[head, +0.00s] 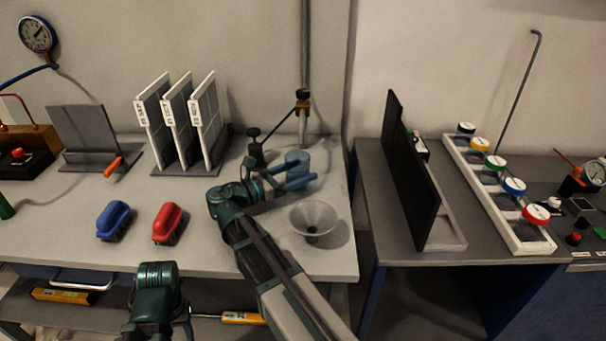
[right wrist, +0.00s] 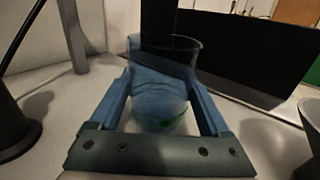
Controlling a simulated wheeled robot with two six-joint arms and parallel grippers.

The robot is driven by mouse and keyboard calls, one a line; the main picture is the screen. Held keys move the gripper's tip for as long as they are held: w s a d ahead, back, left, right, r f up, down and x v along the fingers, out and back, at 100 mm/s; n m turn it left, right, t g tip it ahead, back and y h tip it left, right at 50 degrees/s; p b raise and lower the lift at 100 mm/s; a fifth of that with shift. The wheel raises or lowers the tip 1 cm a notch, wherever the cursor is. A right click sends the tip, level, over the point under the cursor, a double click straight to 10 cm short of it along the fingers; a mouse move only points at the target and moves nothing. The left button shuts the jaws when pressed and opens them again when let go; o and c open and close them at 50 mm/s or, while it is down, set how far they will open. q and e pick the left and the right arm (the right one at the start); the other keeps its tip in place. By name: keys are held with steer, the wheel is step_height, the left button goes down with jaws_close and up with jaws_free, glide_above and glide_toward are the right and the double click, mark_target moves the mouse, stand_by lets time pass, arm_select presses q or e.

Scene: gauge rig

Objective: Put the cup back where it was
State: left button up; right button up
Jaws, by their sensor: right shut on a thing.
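The cup (head: 297,158) is a clear bluish tumbler near the back right of the left table. My right gripper (head: 298,173) has its two blue fingers on either side of it. In the right wrist view the cup (right wrist: 163,88) stands upright between the fingers, and the gripper (right wrist: 163,100) is shut on it. A green tint shows low on the cup. I cannot tell whether its base touches the table. My left gripper is not in view; only part of my left arm shows at the bottom of the head view.
A black panel (head: 408,170) stands on the right table, across a gap.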

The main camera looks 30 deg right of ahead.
steer(key=shift+d+f+b, duration=0.7)
steer(key=shift+w+r, duration=0.1)
steer(key=o, duration=0.9)
steer(key=shift+f, duration=0.2)
steer(key=o, duration=0.3)
steer(key=shift+r, duration=0.1)
